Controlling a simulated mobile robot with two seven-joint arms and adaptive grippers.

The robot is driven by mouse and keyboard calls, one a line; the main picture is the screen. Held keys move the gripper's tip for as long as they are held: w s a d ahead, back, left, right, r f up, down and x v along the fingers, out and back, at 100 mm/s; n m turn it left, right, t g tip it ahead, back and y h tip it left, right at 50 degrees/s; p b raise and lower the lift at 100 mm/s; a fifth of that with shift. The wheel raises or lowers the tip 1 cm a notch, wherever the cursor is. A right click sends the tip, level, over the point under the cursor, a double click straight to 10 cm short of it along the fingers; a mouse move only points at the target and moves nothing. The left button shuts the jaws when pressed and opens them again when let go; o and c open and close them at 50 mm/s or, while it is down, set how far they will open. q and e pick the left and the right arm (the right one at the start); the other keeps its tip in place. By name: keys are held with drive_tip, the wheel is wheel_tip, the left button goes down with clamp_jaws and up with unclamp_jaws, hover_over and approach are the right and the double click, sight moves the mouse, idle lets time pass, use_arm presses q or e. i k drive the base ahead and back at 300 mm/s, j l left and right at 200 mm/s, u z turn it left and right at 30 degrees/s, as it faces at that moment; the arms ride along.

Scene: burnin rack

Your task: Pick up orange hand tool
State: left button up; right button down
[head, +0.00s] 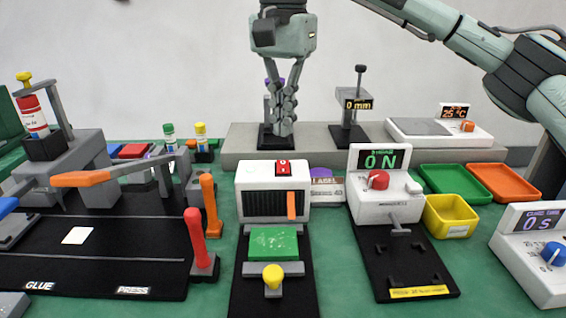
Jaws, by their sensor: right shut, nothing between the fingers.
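An upright tool with an orange handle (209,190) stands in a small dark holder on the green bench, left of the middle. A similar red-handled tool (195,226) stands just in front of it. A long lever with an orange grip (82,178) reaches out over the black press base at the left. My right gripper (281,130) points down at the top middle, behind the white box unit. Its fingers are together and empty, apart from the orange tool and to its right. A purple-topped item is partly hidden behind the fingers. My left gripper is not in view.
A white box unit (270,187) with a red switch stands between the orange tool and an "ON" unit (381,197). Green (455,181), orange (503,183) and yellow (451,216) trays lie at the right. A raised grey shelf (338,154) runs behind. Small bottles (169,132) stand behind the tools.

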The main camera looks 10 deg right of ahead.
sight(215, 226)
drive_tip(key=k, duration=1.5)
